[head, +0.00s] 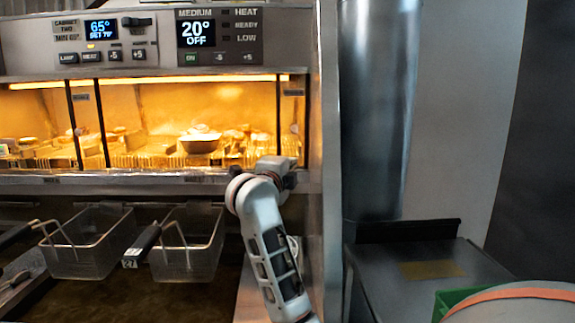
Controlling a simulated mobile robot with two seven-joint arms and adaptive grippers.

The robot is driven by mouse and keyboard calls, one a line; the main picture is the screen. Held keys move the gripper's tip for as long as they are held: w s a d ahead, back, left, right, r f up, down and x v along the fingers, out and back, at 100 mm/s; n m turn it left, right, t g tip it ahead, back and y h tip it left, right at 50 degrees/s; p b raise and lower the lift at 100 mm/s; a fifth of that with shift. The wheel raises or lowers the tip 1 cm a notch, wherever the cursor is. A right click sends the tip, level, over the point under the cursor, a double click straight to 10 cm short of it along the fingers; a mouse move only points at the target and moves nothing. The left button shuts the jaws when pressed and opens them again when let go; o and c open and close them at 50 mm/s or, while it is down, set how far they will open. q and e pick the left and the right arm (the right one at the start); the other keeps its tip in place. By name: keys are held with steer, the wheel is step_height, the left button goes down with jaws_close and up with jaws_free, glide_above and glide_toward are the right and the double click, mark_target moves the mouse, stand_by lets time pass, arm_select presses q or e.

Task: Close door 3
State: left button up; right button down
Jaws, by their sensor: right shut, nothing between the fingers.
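The lit warming cabinet (150,181) stands at the left with glass front panels split by dark upright strips. Small labels sit near the panel tops, too small to read, so I cannot tell which panel is door 3. A wide pane (190,110) spans the middle, and a narrow section (292,115) lies at the right end. My right gripper (280,174) is at the cabinet's lower front edge, near its right end, shut and empty. Its fingertips are mostly hidden by my wrist, and I cannot tell whether they touch the cabinet. My left gripper is out of view.
Two fryer baskets (88,255) (187,258) with dark handles hang below the cabinet, left of my right arm. A steel side wall (330,150) closes off the right. Beyond it are a steel counter (430,260) and a green bin (455,300).

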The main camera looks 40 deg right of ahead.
mark_target(287, 155)
steer(key=x, duration=0.7)
steer(key=shift+d, duration=0.1)
steer(key=w+a, duration=0.1)
steer(key=w+a+p, duration=0.1)
steer(key=shift+w+a, duration=0.1)
steer(key=shift+a, duration=0.15)
steer(key=shift+w+a, duration=0.15)
steer(key=shift+a, duration=0.05)
steer(key=shift+a, duration=0.1)
steer(key=shift+w, duration=0.2)
